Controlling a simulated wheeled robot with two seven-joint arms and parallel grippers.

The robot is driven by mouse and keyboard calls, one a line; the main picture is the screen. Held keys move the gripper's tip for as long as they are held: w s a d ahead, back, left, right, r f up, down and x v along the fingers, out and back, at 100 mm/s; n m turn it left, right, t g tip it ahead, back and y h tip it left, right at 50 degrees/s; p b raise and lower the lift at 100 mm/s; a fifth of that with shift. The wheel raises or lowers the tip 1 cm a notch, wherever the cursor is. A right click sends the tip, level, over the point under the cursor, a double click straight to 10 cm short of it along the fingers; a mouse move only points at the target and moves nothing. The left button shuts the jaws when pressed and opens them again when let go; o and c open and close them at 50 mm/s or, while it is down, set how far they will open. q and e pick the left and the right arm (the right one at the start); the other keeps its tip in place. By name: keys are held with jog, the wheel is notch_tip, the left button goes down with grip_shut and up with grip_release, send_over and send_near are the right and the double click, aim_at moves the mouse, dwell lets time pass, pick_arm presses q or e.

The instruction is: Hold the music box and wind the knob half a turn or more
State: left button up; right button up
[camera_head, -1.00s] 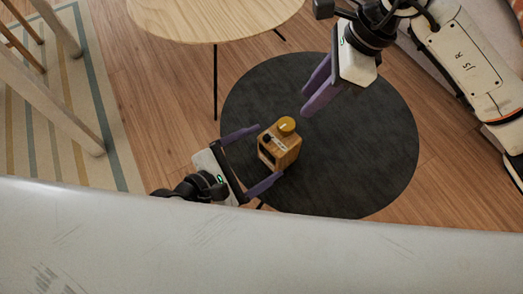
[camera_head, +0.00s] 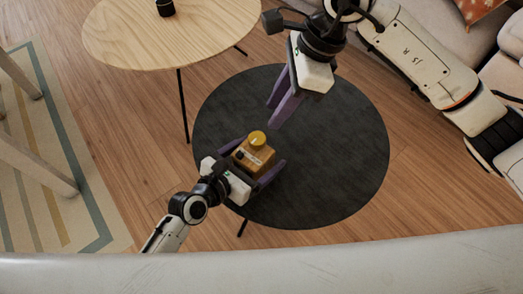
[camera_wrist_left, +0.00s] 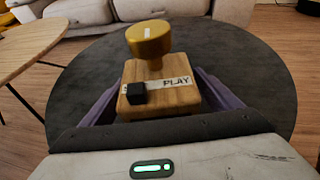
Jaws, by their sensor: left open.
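The music box (camera_head: 254,160) is a small wooden block with a round yellow knob (camera_head: 257,138) on top. It stands upright on the dark round table. In the left wrist view its top shows a black square piece (camera_wrist_left: 136,93) and a white strip reading PLAY (camera_wrist_left: 176,82). My left gripper (camera_head: 257,156) is open, with its purple fingers on either side of the box; I cannot tell whether they touch it. My right gripper (camera_head: 272,115) is above and beyond the knob, pointing down toward it, its fingers apart and empty.
The dark round table (camera_head: 340,170) is otherwise clear. A pale wooden table (camera_head: 130,45) with a black cup-like object (camera_head: 165,8) stands at the upper left. A sofa (camera_head: 440,45) is at the upper right. A striped rug (camera_head: 45,130) lies at left.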

pick_arm(q)
jog(key=shift+x, duration=0.9)
jog(key=shift+c, duration=0.4)
jog(key=c, duration=1.4)
jog(key=shift+c, duration=0.2)
